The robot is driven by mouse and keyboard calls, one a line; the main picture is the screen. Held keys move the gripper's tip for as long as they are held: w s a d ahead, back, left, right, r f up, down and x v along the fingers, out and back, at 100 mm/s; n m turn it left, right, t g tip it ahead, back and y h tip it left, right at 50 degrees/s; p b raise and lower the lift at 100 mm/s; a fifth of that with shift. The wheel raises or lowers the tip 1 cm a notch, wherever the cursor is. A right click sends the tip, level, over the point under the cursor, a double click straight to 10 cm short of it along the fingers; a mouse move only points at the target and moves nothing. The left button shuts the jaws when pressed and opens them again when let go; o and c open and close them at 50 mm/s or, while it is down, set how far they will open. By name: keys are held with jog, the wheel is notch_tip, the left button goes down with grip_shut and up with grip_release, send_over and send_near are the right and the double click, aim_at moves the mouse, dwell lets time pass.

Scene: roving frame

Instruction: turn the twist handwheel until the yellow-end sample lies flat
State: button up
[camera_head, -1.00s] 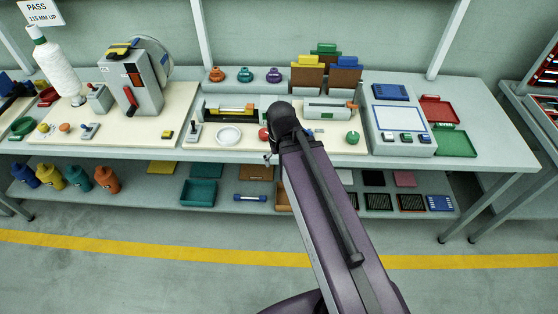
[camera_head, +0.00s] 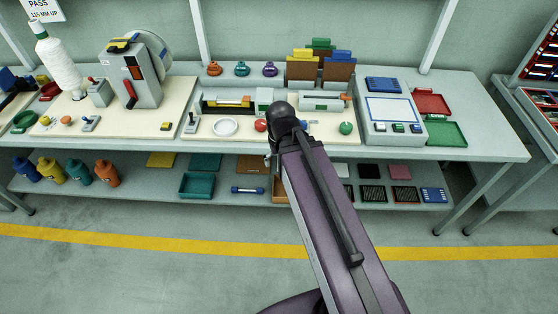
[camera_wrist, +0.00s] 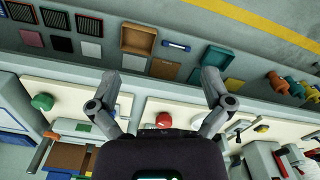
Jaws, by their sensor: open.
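A long fixture (camera_head: 212,108) on the bench holds a bar with a yellow strip (camera_head: 232,102), which looks like the yellow-end sample; its tilt is too small to tell. A red round knob (camera_head: 260,125) and a green round knob (camera_head: 346,128) stand at the bench front; I cannot tell which is the twist handwheel. The wrist view also shows the red knob (camera_wrist: 163,119), partly covered by my gripper body, and the green knob (camera_wrist: 43,101). My gripper (camera_wrist: 161,75) is open and empty, with its fingers spread over the bench's front edge. My arm hides it in the head view.
A white round dish (camera_head: 226,127) lies left of the red knob. A grey console (camera_head: 391,113) stands at right, with a red tray (camera_head: 431,102) and a green tray (camera_head: 446,132) beyond it. The lower shelf holds boxes and an open brown box (camera_wrist: 138,40). The floor in front is clear.

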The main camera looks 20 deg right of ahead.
dwell(0.5)
jog(key=shift+w, duration=0.1)
notch_tip(320, 180, up, 2)
jog(key=n+p, duration=0.2)
jog(key=n, duration=1.3)
send_over(260, 122)
jog(key=shift+r, duration=0.15)
notch_tip(260, 122, down, 14)
jog(key=b, duration=1.3)
jog(key=shift+r, duration=0.1)
